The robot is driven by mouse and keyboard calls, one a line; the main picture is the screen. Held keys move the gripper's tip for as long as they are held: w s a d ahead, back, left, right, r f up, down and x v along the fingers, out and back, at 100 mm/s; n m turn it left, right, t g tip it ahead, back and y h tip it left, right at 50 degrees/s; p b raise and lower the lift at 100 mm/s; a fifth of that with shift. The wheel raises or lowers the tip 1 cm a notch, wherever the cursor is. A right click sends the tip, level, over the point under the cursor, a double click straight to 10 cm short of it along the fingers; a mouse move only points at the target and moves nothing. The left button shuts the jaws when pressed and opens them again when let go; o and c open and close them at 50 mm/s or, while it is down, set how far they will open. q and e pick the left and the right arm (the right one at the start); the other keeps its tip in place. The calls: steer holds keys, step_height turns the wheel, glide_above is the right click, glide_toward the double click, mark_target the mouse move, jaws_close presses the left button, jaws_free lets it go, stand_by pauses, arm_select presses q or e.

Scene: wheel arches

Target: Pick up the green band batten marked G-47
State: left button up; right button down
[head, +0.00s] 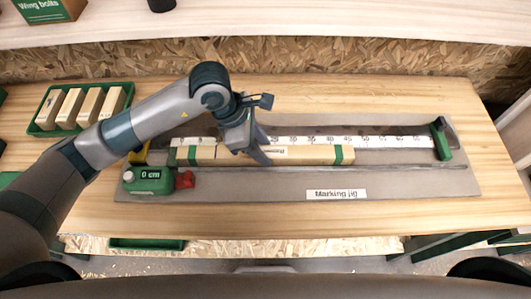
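A long pale wooden batten (310,155) with green bands lies along the grey marking jig (420,183), in front of its white scale. One green band shows near its right end and another near its left end. A small white label (281,149) on the batten is too small to read, so I cannot confirm G-47. My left gripper (258,155) is at the batten's middle, pointing down over it. A dark finger overlaps the batten just left of the label. I cannot tell whether the fingers are closed on it. My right gripper is not in view.
A green block marked 0 cm (149,181) with a red knob (184,180) stands at the jig's left. A green end stop (441,139) stands at its right. A green tray (130,98) holds several wooden blocks. A shelf with a wing bolts box (48,10) runs behind.

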mark_target(271, 150)
arm_select(q)
jaws_close()
steer(key=shift+r, duration=0.2)
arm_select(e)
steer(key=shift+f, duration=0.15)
